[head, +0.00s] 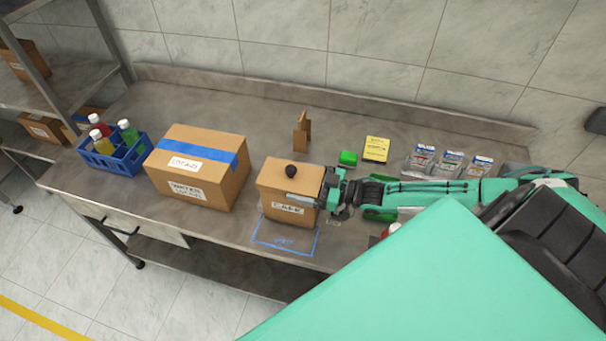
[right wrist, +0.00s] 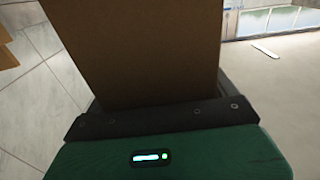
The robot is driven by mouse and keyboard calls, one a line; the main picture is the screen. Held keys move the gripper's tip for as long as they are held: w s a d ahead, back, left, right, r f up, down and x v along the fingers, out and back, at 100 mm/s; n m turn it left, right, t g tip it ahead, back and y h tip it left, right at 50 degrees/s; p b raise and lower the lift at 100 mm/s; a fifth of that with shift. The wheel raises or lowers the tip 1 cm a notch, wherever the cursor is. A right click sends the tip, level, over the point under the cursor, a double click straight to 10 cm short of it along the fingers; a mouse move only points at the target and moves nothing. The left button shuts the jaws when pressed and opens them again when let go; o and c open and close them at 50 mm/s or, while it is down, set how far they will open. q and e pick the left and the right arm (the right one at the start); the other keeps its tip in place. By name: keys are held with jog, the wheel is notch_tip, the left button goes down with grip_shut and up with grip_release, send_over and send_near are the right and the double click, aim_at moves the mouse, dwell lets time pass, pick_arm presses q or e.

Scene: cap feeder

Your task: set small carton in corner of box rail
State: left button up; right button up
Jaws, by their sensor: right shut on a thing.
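A small brown carton (head: 288,202) with a white label stands at the middle of the worktop. It also fills the upper middle of the right wrist view (right wrist: 140,50). A blue outlined square (head: 285,237) is marked on the worktop just in front of the carton. An upright brown angled piece (head: 302,132) stands behind it; I cannot tell whether it is the box rail. My left gripper is not in view.
A larger taped carton (head: 197,168) stands to the left, beside a blue bottle crate (head: 113,160). A low ledge (head: 330,98) runs along the worktop's back.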

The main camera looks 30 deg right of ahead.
jog(key=shift+f, duration=0.6)
jog(key=shift+f, duration=0.25)
jog(key=o, duration=1.1)
jog(key=shift+r, duration=0.15)
jog(key=shift+r, duration=0.1)
jog(key=shift+b+v, duration=1.3)
jog(key=shift+v, duration=2.45)
